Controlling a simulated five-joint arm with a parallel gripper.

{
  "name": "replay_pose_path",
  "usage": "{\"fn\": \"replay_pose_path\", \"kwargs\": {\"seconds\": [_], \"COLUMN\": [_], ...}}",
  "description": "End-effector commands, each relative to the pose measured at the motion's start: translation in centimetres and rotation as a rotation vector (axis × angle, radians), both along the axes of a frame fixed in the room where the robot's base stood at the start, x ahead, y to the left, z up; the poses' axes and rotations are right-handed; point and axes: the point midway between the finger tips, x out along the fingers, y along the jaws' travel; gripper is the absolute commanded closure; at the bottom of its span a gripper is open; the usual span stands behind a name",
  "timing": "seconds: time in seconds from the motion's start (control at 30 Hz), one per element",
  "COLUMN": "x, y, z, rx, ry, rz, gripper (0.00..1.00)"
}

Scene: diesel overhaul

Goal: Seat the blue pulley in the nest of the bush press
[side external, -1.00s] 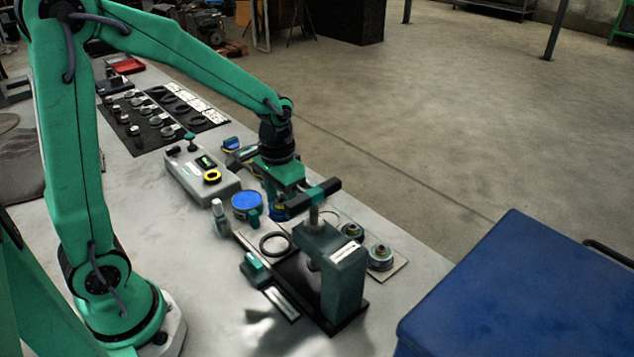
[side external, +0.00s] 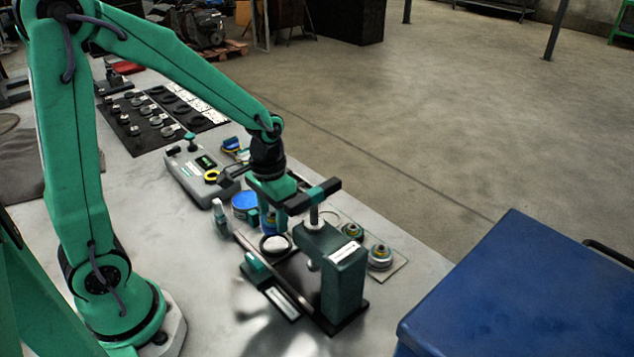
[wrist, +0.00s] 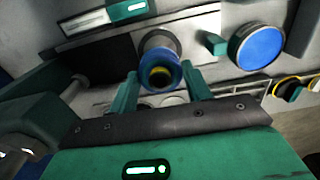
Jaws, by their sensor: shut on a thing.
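The blue pulley (wrist: 160,72), with a yellow ring around its dark centre, is held between the two green fingers of my gripper (wrist: 161,86) in the wrist view. In the side view my gripper (side external: 269,222) is beside the press head, and only a little blue of the pulley shows. The green bush press (side external: 343,275) stands on a dark base. A dark ring with a pale centre (side external: 276,245), perhaps the nest, lies just below the gripper. It also shows beyond the pulley in the wrist view (wrist: 160,37). The pulley appears above it; the exact gap is unclear.
The press's dark crossbar (side external: 314,195) is close to my gripper's right. A blue-topped round tin (side external: 245,200) and a small bottle (side external: 220,215) stand to the left. Turned parts (side external: 379,255) sit on a plate behind the press. A large blue box (side external: 520,290) is at right.

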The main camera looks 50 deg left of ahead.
Motion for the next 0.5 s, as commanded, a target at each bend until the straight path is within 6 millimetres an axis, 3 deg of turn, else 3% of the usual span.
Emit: {"fn": "replay_pose_path", "kwargs": {"seconds": [0.3,0.5], "x": [0.0,0.0], "y": [0.0,0.0], "z": [-2.7,-3.5], "rx": [0.000,0.000], "ry": [0.001,0.000], "rz": [0.000,0.000], "gripper": [0.74,0.74]}}
